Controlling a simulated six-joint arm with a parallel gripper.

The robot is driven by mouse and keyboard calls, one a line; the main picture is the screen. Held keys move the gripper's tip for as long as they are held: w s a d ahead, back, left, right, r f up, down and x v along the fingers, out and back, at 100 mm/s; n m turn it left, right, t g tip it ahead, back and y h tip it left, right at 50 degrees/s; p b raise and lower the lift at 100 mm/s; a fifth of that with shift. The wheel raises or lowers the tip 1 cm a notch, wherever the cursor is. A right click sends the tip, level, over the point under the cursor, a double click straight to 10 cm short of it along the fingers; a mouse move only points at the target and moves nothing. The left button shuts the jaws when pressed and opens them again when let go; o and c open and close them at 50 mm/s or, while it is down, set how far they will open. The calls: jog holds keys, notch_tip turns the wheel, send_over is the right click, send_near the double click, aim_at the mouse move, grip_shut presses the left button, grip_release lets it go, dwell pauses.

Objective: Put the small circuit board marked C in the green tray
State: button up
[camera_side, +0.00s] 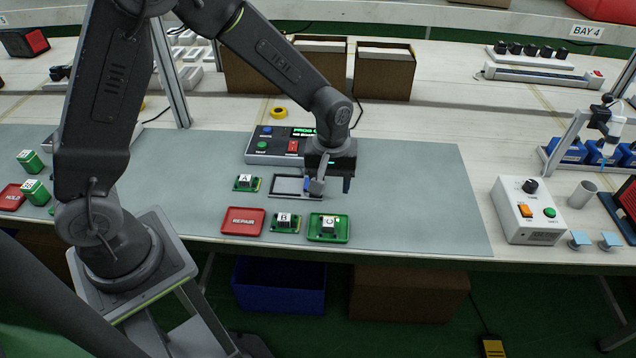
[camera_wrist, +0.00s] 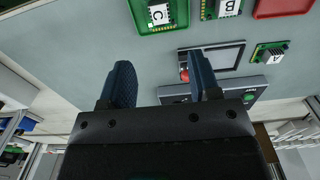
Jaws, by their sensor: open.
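The small circuit board marked C (camera_side: 329,225) sits inside the green tray (camera_side: 314,238) near the front edge of the mat. In the wrist view, board C (camera_wrist: 160,14) lies within the green tray (camera_wrist: 140,27) at the top. My gripper (camera_side: 332,186) is open and empty, above the mat behind the green tray and apart from the board. Its two fingers (camera_wrist: 163,82) show with nothing between them in the wrist view. Board B (camera_side: 285,222) lies just left of the green tray, and board A (camera_side: 246,183) lies farther back and left.
A red REPAIR tray (camera_side: 243,221) lies left of board B. A dark-framed fixture (camera_side: 292,187) and a programmer box (camera_side: 273,146) are behind. A white control box (camera_side: 528,211) stands to the right. The mat's right part is clear.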

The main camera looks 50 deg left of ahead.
jog(key=s+a+r+m+t, duration=0.2)
jog(key=s+r+m, duration=0.2)
jog(key=s+r, duration=0.5)
jog(key=s+a+r+m+t, duration=0.2)
jog(key=s+r+m, duration=0.3)
jog(key=s+r, duration=0.5)
jog(key=shift+a+r+t, duration=0.25)
jog(key=shift+r+t, duration=0.25)
jog(key=shift+t, duration=0.3)
